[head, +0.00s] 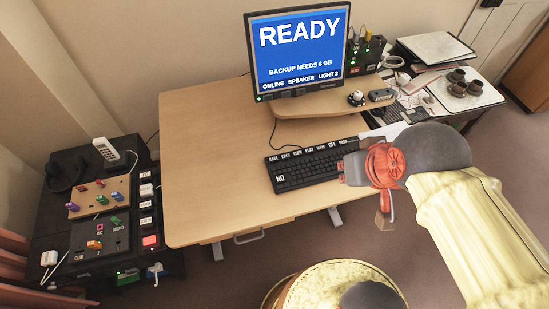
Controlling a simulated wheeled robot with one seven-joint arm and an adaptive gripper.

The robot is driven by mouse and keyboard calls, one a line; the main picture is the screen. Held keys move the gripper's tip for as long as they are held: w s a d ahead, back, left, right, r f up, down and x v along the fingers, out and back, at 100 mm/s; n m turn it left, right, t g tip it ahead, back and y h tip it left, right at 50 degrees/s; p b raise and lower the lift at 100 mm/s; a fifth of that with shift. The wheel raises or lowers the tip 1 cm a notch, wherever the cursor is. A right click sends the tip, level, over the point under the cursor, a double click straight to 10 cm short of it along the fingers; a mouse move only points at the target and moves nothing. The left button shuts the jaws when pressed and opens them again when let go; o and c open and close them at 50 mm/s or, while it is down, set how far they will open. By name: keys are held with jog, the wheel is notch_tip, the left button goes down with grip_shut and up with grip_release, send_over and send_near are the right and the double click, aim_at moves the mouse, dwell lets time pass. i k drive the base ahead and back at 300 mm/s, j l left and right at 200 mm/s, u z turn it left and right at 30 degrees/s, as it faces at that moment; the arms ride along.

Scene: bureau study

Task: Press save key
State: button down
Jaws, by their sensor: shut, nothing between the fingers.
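The black keyboard (305,172) lies on the wooden desk, below and in front of the monitor. A row of labelled keys runs along its far edge. The save key (274,159) is at the left end of that row, with its label in white letters. My gripper (347,171) shows as a small grey shape at the end of my red wrist, over the right end of the keyboard. It is shut and empty, well to the right of the save key. My gripper and wrist hide the keyboard's right end. I cannot tell the gripper's height above the keys.
The monitor (300,48) reads "READY" and "BACKUP NEEDS 6 GB" and stands on a raised shelf (330,103). A dark cabinet (40,215) with switch panels stands left of the desk. A side table with brown cups (457,82) is at right. The desk's left half (210,160) is clear.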

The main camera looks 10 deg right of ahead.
aim_at(273, 159)
jog(key=j+u, duration=0.4)
jog(key=j, duration=0.15)
jog(key=i+j+u, duration=0.15)
jog(key=j+u, duration=0.2)
jog(key=j, duration=0.15)
